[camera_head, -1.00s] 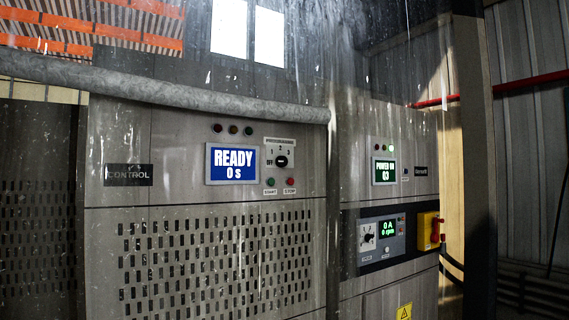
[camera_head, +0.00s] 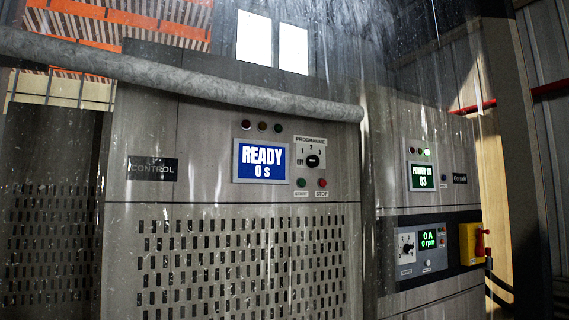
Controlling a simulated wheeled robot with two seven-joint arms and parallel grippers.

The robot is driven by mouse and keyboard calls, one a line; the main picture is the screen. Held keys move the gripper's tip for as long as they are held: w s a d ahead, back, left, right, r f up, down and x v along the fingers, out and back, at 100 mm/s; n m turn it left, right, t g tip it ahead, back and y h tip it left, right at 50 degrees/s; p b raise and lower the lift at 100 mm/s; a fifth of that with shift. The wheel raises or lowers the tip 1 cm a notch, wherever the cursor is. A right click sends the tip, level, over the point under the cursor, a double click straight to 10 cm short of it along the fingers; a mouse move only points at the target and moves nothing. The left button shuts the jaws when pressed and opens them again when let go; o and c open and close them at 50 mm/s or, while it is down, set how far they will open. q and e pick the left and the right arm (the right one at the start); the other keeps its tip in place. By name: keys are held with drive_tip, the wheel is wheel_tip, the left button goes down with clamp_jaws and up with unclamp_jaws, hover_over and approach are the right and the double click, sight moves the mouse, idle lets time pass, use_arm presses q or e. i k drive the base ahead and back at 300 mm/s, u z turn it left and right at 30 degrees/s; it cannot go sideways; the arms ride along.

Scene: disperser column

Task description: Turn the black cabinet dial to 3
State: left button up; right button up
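The black cabinet dial (camera_head: 313,161) sits on a white plate labelled PROGRAMME on the grey control cabinet (camera_head: 230,185). A second, black-and-white knob (camera_head: 406,246) is on the lower panel of the right cabinet. Neither of my grippers is in view.
A thick grey pipe (camera_head: 180,82) runs across the cabinet top. Green START (camera_head: 301,183) and red STOP (camera_head: 322,183) buttons lie just below the dial. A yellow box with a red switch (camera_head: 472,243) sticks out at right. A dark post (camera_head: 520,160) stands at far right.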

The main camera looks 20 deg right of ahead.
sight(312, 161)
drive_tip(key=u, duration=0.05)
drive_tip(key=i, duration=1.95)
drive_tip(key=z, duration=0.7)
